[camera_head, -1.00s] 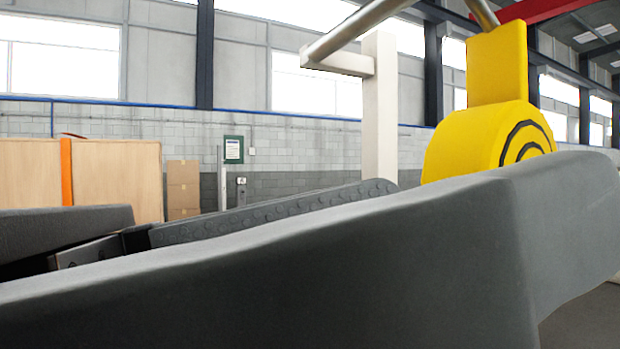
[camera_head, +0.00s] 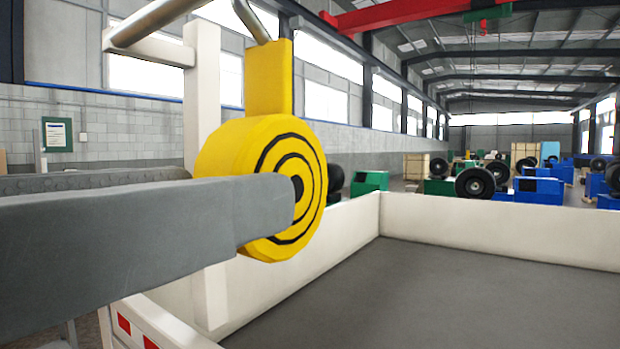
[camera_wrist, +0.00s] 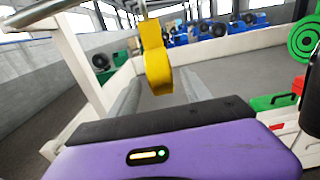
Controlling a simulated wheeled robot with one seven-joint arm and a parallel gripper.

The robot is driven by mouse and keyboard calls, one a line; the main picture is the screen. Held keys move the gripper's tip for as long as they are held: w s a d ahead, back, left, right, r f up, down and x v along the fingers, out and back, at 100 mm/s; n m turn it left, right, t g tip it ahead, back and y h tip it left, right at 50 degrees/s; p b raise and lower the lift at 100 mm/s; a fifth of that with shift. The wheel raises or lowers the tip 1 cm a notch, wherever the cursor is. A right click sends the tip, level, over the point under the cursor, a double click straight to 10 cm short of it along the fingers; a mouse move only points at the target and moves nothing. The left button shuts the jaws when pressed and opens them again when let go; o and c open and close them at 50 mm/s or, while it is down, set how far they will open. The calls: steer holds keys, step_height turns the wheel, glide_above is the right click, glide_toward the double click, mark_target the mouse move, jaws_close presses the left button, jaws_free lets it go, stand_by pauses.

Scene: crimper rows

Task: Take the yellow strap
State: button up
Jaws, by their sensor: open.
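The yellow strap (camera_head: 265,160) is a thick round coil with dark spiral lines and a flat upright tab. It hangs by the tab from a bent metal bar. My gripper (camera_wrist: 161,82) is open, its two grey fingers reaching toward the strap. In the head view the near finger covers part of the coil's face and the other finger runs behind the coil. In the wrist view the strap (camera_wrist: 157,70) shows between the fingers, with a gap visible on each side. The coil's lower left part is hidden in the head view.
A pale post (camera_head: 202,85) carries the bar. Low white walls (camera_head: 480,228) enclose a bare grey floor (camera_head: 410,295) to the right. A green coil (camera_wrist: 305,40) is at the wrist view's right edge. Blue and green machines stand farther back.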

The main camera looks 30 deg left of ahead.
mark_target(234, 126)
steer(key=shift+w+d+b, duration=0.15)
steer(key=shift+w+b, duration=0.15)
steer(key=shift+w, duration=2)
jaws_close()
steer(key=shift+r, duration=0.2)
steer(key=shift+r+p, duration=0.7)
steer(key=shift+r, duration=0.85)
steer(key=s+b, duration=0.2)
steer(key=s, duration=1)
steer(key=shift+a+b, duration=0.4)
steer(key=shift+a, duration=0.05)
